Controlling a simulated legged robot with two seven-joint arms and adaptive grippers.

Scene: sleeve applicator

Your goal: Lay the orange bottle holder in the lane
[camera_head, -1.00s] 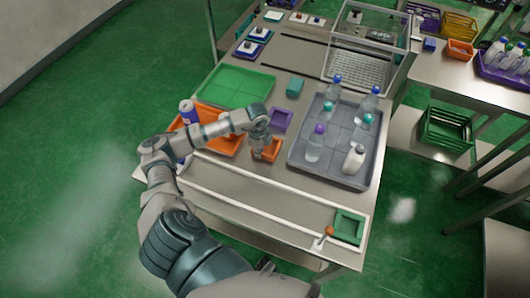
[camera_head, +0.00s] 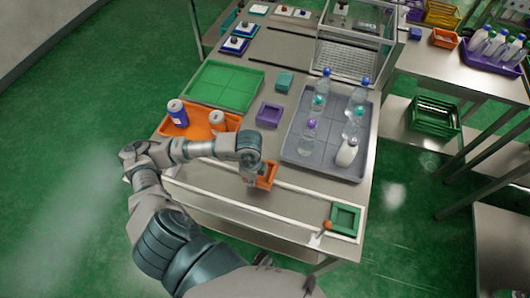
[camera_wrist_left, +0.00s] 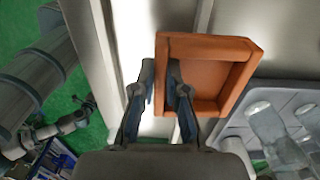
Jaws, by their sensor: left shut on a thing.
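The orange bottle holder (camera_head: 268,175), a small square open tray, is at my left gripper (camera_head: 251,178). In the left wrist view the fingers (camera_wrist_left: 162,72) are shut on one wall of the holder (camera_wrist_left: 228,75), the rest of it extending right. The lane is a long pale strip between white rails (camera_head: 290,187) along the table's front edge. The holder appears over the lane's back rail; I cannot tell its height or whether it touches. A green holder (camera_head: 333,219) sits at the lane's right end. My right gripper is not in view.
A grey tray (camera_head: 292,150) with several bottles stands behind and right of the holder. An orange tray (camera_head: 203,132) with cans is to the left, and a purple holder (camera_head: 269,114) behind. A small orange-knobbed lever (camera_head: 327,225) stands beside the green holder.

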